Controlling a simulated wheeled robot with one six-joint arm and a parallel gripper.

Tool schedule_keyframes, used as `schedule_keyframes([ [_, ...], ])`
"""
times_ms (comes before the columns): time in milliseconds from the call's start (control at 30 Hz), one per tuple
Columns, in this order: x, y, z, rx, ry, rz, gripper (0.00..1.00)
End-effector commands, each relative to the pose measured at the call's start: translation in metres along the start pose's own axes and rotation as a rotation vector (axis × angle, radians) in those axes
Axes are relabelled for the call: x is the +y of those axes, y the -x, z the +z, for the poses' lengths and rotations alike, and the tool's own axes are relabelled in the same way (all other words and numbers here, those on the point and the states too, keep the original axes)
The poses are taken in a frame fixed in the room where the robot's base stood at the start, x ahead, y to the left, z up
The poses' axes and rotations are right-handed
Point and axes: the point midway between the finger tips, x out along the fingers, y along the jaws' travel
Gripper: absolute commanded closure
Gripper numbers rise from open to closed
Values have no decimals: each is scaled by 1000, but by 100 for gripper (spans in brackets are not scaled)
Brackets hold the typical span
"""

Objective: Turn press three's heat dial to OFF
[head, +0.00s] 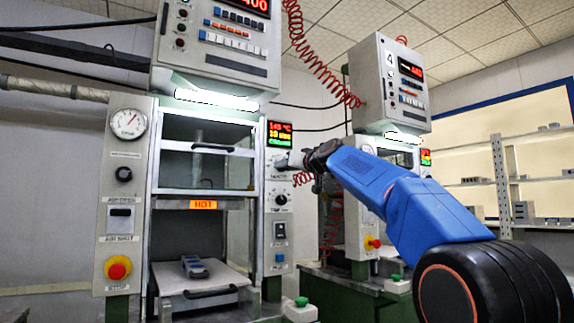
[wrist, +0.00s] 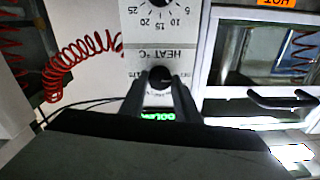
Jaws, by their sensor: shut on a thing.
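The heat dial (wrist: 160,76) is a small black knob on the near press's white side panel, marked "HEAT °C". It appears upside down in the wrist view. My gripper (wrist: 160,83) is shut on the knob, with one dark finger on each side. In the head view, my gripper (head: 291,161) reaches from the right to the near press's panel (head: 270,226) and covers most of the heat dial. The dial's pointer cannot be read. The display (head: 280,134) above shows red "145 °C", a yellow line and a green line too small to read surely.
A timer dial (head: 281,199), switches and a green button (head: 301,301) lie below. An orange HOT sign (head: 204,204) is lit above a tray holding a grey mould (head: 194,267). A red emergency stop (head: 117,268) is left. Another press, labelled 4 (head: 390,60), stands behind right. Red coiled hoses hang nearby.

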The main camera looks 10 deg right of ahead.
Motion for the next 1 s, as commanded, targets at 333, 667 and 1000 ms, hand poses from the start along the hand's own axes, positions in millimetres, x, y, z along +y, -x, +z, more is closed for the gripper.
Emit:
schedule_keyframes([
  [333, -1, 1, -2, 3, 0, -1, 52],
  [667, 0, 6, -1, 1, 0, 0, 52],
  [1000, -1, 55, -2, 2, 0, 0, 52],
])
